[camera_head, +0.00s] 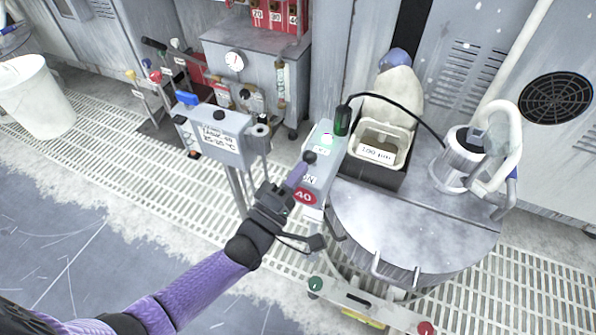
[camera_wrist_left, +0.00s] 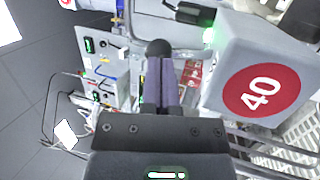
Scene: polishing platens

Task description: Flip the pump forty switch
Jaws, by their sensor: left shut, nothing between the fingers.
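The pump forty switch box (camera_head: 323,170) is a pale grey box with a red round "40" label and a partly covered "ON" label. A green lamp (camera_head: 327,139) glows on its top face. In the left wrist view the box's 40 label (camera_wrist_left: 262,90) faces me at the right. My left gripper (camera_head: 298,174) has shut, empty purple fingers at the box's left edge. A black round knob (camera_head: 309,157) shows right at the fingertips, also in the left wrist view (camera_wrist_left: 158,47). I cannot tell whether they touch. My right gripper is out of view.
A round metal drum (camera_head: 415,225) stands right of the box, with a cream tray (camera_head: 404,133) and a white-handled vessel (camera_head: 462,160) on it. A labelled grey panel (camera_head: 222,135) stands on posts to the left.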

